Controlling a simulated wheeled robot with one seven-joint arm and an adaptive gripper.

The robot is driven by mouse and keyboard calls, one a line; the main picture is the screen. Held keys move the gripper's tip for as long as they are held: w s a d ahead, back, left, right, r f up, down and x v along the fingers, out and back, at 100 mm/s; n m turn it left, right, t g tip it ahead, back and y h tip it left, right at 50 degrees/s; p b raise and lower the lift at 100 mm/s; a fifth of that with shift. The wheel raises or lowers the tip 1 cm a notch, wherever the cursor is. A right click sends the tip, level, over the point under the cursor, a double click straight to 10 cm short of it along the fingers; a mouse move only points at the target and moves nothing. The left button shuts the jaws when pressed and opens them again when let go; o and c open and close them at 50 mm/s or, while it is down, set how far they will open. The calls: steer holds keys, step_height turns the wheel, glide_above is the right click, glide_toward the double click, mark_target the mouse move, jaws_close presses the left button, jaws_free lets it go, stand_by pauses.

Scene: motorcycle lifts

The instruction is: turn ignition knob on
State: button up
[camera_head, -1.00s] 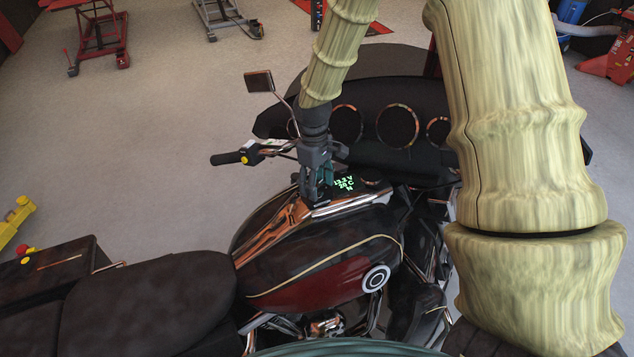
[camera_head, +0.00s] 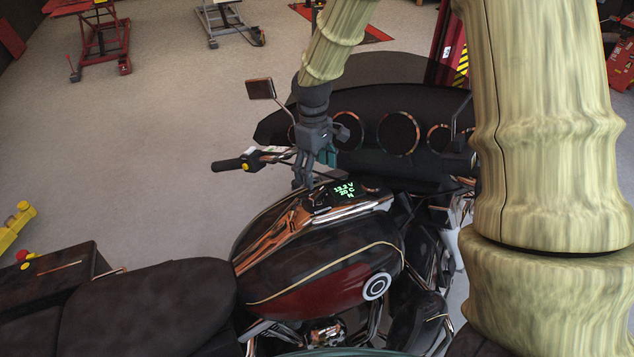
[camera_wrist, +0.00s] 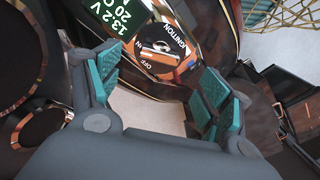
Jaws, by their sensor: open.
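The ignition knob (camera_wrist: 160,50) shows in the wrist view as a round dark dial with a light bar across it. The word IGNITION is printed beside it and OFF near its rim; which mark the bar points to is unclear. A lit green display (camera_wrist: 112,22) sits next to the knob; in the head view the display (camera_head: 345,189) reads 13.2 V, 20 C and N. My gripper (camera_wrist: 160,66) is open and empty, its teal-padded fingers either side of the knob and apart from it. In the head view my gripper (camera_head: 306,183) is just above the tank console.
The motorcycle's tank (camera_head: 320,270) lies below the console, with the seat (camera_head: 150,305) at left. The left handlebar grip (camera_head: 230,165), mirror (camera_head: 260,88) and dark fairing (camera_head: 400,95) stand close around my gripper. Open floor lies to the left.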

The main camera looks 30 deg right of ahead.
steer(key=shift+w+r, duration=0.15)
steer(key=shift+r, duration=1.2)
steer(key=shift+w+r, duration=0.15)
steer(key=shift+r, duration=1.15)
